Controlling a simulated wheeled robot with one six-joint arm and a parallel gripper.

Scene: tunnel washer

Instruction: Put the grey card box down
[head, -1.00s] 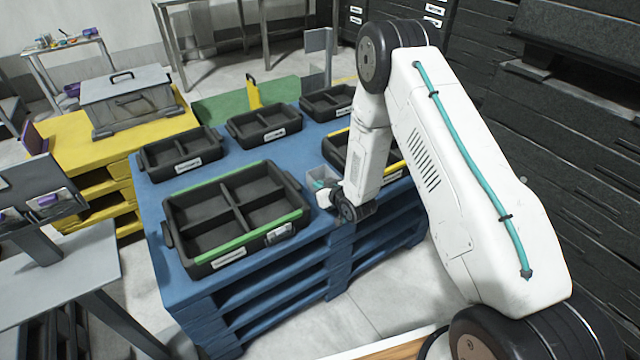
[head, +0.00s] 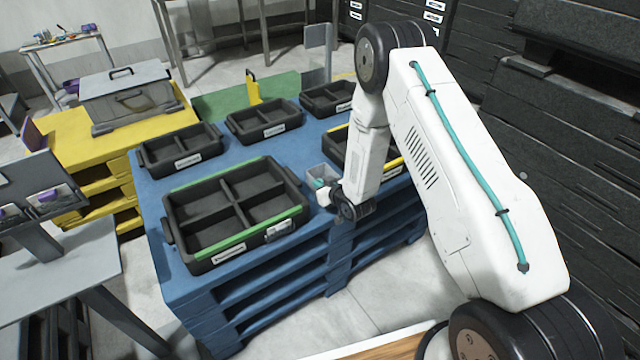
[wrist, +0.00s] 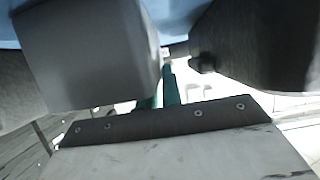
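The grey card box (head: 322,171) is a small, open-topped box at the right front part of the blue pallet top (head: 292,258), between the green-edged tray and the yellow-edged tray. In the wrist view the box (wrist: 85,55) fills the upper left and hides part of the fingers. My gripper (head: 321,184) is at the near side of the box. Its teal fingers (wrist: 162,92) are close together at the box's edge and look shut on its wall. I cannot tell whether the box's underside touches the pallet.
The green-edged tray (head: 205,264) stands close left of the box. The yellow-edged tray (head: 397,168) stands behind and right, partly hidden by my arm. Several smaller dark trays, such as the middle one (head: 270,132), stand farther back. The blue surface between them is bare.

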